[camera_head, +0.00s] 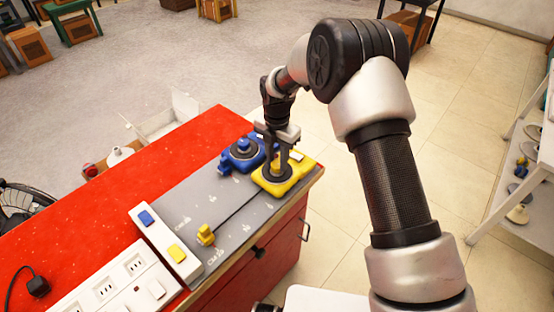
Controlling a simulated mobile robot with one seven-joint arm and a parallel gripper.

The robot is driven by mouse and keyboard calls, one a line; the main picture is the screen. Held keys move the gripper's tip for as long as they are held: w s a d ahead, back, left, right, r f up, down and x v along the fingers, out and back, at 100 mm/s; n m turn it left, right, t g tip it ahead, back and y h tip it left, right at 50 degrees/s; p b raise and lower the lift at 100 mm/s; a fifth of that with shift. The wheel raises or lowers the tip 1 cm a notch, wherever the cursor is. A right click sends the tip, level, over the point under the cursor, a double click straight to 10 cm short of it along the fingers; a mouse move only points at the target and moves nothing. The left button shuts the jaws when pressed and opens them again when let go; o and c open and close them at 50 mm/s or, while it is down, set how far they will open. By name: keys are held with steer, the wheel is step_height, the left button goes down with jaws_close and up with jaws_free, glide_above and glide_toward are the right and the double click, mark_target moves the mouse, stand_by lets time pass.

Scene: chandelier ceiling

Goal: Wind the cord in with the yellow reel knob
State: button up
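The yellow reel (297,178) sits on a grey mat (195,200) near the right end of the red table, with a dark round centre. A dark cord (238,209) runs straight from the yellow reel to a small yellow piece (205,235) lying on the mat at the lower left, near a printed scale.
A blue reel (242,152) stands close to the left of the yellow one. A white block with a blue and a yellow square (165,243) lies at the mat's left end. A white socket strip (119,283) is beside it.

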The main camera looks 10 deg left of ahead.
steer(key=shift+c, duration=1.2)
